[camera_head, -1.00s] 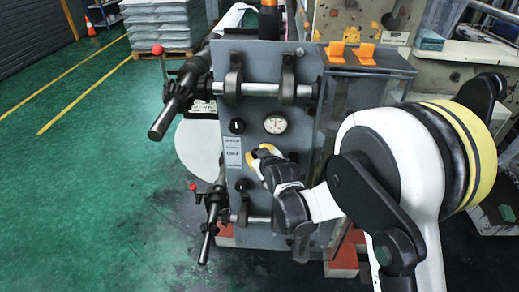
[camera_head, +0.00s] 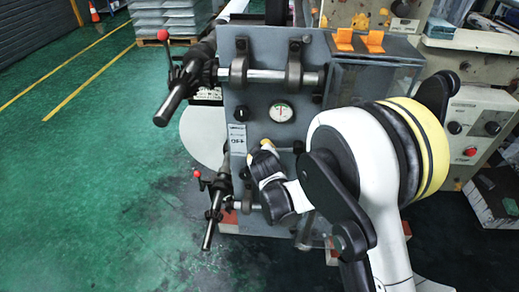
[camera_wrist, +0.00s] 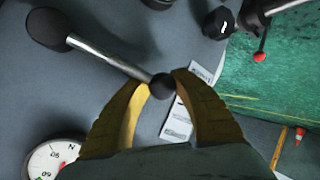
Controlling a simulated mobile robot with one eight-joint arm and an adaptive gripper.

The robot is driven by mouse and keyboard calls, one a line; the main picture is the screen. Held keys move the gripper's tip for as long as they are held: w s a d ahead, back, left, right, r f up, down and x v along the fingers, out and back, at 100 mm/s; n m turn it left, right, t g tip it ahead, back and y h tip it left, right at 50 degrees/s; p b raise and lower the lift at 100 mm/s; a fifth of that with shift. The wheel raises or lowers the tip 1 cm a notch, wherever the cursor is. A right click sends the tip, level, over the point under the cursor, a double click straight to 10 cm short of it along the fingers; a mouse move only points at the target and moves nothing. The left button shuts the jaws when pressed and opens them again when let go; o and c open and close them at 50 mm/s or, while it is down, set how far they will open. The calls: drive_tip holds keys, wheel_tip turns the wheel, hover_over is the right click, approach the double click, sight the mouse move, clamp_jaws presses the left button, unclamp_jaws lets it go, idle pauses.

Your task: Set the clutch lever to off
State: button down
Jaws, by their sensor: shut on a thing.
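The clutch lever (camera_wrist: 112,58) is a metal rod with a round black base at its upper left and a black ball knob (camera_wrist: 162,86) at its free end in the wrist view. My gripper (camera_wrist: 162,83) has yellow fingers, one on each side of the knob, and is shut on it. In the head view my gripper (camera_head: 260,148) is against the front of the grey panel (camera_head: 262,91), below the dial gauge. The lever is mostly hidden behind my gripper and wrist there, so its setting is hard to read.
The dial gauge (camera_head: 281,112) sits above my gripper, and a white label (camera_head: 237,139) is just left of it. Red-knobbed handles (camera_head: 163,35) stick out on the panel's left. A control box (camera_head: 478,127) stands at right. Green floor at left is open.

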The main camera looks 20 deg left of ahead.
drive_tip(key=shift+d, duration=0.2)
drive_tip(key=c, duration=0.9)
unclamp_jaws()
drive_tip(key=shift+w+d, duration=0.1)
drive_tip(key=shift+w, duration=0.05)
drive_tip(key=shift+s+r, duration=0.15)
drive_tip(key=shift+s, duration=0.15)
drive_tip(key=v, duration=1.1)
drive_tip(key=shift+s+r, duration=0.15)
